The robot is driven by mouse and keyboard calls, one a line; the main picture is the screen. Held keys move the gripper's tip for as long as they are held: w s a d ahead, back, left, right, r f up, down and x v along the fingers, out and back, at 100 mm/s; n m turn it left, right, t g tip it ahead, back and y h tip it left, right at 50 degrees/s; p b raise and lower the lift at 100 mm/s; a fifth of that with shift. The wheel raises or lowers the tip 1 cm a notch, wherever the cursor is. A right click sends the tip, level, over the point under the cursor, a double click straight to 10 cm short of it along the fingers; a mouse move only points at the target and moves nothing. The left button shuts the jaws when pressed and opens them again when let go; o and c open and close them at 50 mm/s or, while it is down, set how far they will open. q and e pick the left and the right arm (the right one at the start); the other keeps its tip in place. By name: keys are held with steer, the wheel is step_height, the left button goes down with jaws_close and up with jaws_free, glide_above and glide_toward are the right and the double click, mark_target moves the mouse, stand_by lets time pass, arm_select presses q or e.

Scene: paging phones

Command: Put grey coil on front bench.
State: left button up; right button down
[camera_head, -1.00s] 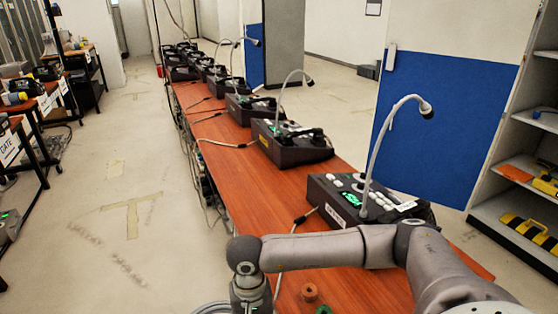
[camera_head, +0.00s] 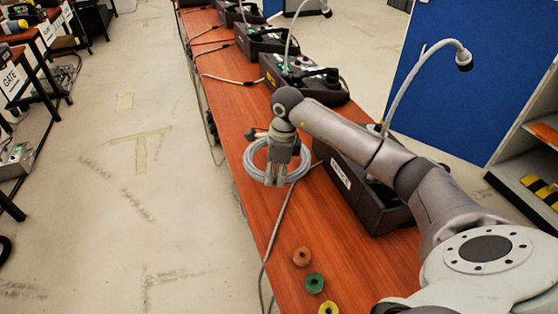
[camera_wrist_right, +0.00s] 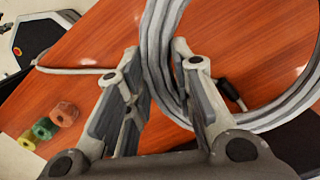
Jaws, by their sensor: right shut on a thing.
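My right gripper (camera_head: 276,181) is shut on the grey coil (camera_head: 304,166), a ring of looped grey cable. It also shows in the right wrist view, where the coil (camera_wrist_right: 272,116) passes between the fingers (camera_wrist_right: 156,52). The coil appears over the left part of the long red-brown wooden bench (camera_head: 274,226). I cannot tell whether it touches the top. My left gripper is not in view.
A dark paging phone (camera_head: 363,195) with a gooseneck microphone stands just right of the coil, partly behind my arm. More phones line the bench behind. Orange (camera_head: 302,257), green (camera_head: 315,283) and yellow (camera_head: 328,308) spools sit at the near end. A cable crosses the bench.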

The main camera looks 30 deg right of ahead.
mark_target(276, 196)
step_height(276, 196, down, 6)
steer(key=shift+r+p, duration=0.1)
steer(key=shift+p, duration=0.2)
steer(key=c, duration=1.2)
jaws_free()
steer(key=shift+c, duration=0.2)
steer(key=r, duration=0.8)
steer(key=s+d+r+b, duration=0.1)
steer(key=r, duration=0.2)
steer(key=shift+d+r, duration=0.1)
steer(key=shift+r, duration=0.3)
